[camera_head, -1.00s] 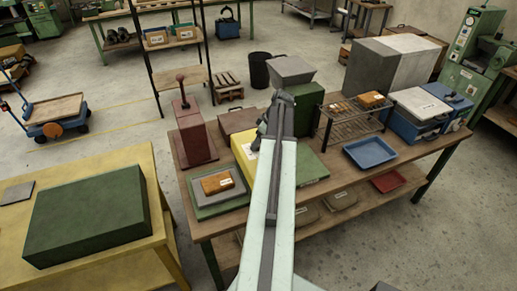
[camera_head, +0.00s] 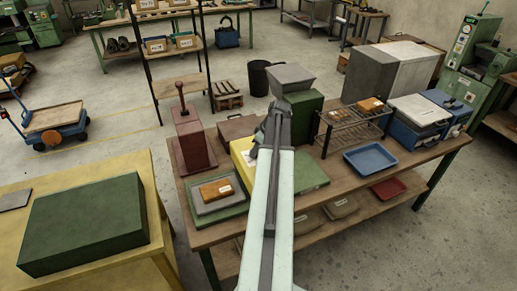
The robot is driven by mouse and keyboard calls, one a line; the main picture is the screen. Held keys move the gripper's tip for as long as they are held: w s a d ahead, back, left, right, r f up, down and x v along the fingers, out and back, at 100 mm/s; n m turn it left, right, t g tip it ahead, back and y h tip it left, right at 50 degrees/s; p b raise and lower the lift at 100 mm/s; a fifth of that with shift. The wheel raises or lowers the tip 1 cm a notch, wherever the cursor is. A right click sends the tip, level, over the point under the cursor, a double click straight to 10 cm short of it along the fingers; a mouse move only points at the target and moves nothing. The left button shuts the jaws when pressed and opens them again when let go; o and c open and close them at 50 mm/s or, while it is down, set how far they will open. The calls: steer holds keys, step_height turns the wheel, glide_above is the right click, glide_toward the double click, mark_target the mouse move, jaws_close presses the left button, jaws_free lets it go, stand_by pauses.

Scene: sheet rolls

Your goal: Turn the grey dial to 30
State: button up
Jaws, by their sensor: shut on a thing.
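My arm reaches forward over the wooden bench, and my gripper (camera_head: 261,137) is at its far end, small and dark, against the yellow box (camera_head: 241,150). My gripper is shut on the grey dial, which is mostly hidden behind the jaws and my arm. The dial's marks and pointer cannot be read from here. A white label patch shows on the yellow box beside the gripper.
The wooden bench (camera_head: 342,184) also holds a red-brown block with a lever (camera_head: 194,148), a green box with a grey hopper (camera_head: 291,80), a wire rack (camera_head: 352,132) and a blue tray (camera_head: 371,160). A yellow table (camera_head: 124,270) with a green block stands at left.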

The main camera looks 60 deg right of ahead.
steer(key=m, duration=0.1)
steer(key=m+h, duration=0.1)
steer(key=m, duration=0.1)
steer(key=m+h, duration=0.1)
steer(key=m, duration=0.1)
steer(key=shift+a, duration=0.25)
steer(key=m+g, duration=0.1)
steer(key=m, duration=0.1)
steer(key=m+h, duration=0.1)
steer(key=m, duration=0.2)
steer(key=shift+w+m+g+h, duration=0.15)
steer(key=shift+m+g+h, duration=0.15)
steer(key=shift+g, duration=0.1)
steer(key=o, duration=1.4)
steer(key=p+v, duration=0.7)
steer(key=shift+a+r, duration=0.2)
steer(key=shift+r, duration=0.1)
